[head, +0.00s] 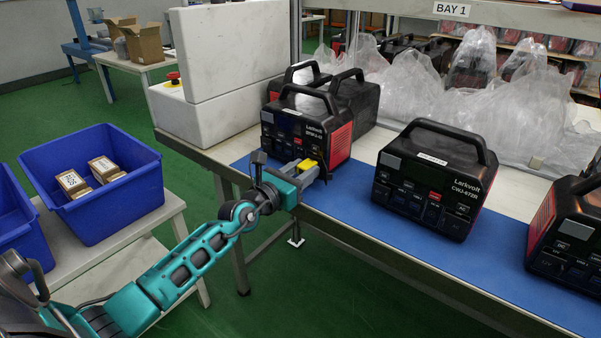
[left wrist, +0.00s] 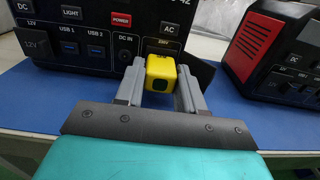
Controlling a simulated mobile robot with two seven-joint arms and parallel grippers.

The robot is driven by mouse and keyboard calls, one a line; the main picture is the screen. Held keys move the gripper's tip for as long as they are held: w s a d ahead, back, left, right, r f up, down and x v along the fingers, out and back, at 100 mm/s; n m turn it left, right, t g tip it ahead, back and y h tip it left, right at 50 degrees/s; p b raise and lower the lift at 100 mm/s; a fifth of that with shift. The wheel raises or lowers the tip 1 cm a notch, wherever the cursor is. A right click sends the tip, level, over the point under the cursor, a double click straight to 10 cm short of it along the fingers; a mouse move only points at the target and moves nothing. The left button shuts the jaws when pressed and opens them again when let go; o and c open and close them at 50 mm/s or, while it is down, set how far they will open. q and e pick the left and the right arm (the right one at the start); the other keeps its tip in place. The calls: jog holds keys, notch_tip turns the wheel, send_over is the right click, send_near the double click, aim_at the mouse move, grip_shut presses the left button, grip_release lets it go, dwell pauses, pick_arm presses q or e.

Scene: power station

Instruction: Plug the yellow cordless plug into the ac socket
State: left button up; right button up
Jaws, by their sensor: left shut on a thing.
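The yellow plug (left wrist: 160,72) is held between the two grey fingers of my left gripper (left wrist: 160,88). In the head view my left gripper (head: 309,170) is at the front of a black and red power station (head: 308,125), with the yellow plug (head: 308,164) at its tips. In the left wrist view the power station's front panel (left wrist: 75,30) shows DC, USB, DC IN and AC labels. The plug is just in front of the panel's lower right part, below the AC label. The AC socket is hidden behind the plug, and I cannot tell whether they touch. My right gripper is not in view.
A second power station (head: 430,180) stands to the right on the blue mat (head: 365,226), and a third (head: 570,230) at the right edge. Clear plastic bags (head: 480,100) lie behind. A white box with a red button (head: 205,115) stands left. Blue bins (head: 125,205) hold small boxes.

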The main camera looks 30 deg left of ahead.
pick_arm(q)
jog(key=shift+w, duration=0.2)
dwell(0.5)
jog(key=o, duration=1.2)
jog(key=shift+c, duration=0.2)
jog(key=shift+s, duration=0.15)
jog(key=shift+s, duration=0.25)
jog(key=s+a, duration=0.1)
jog(key=s, duration=1.1)
jog(key=shift+p, duration=0.45)
jog(key=shift+a, duration=0.1)
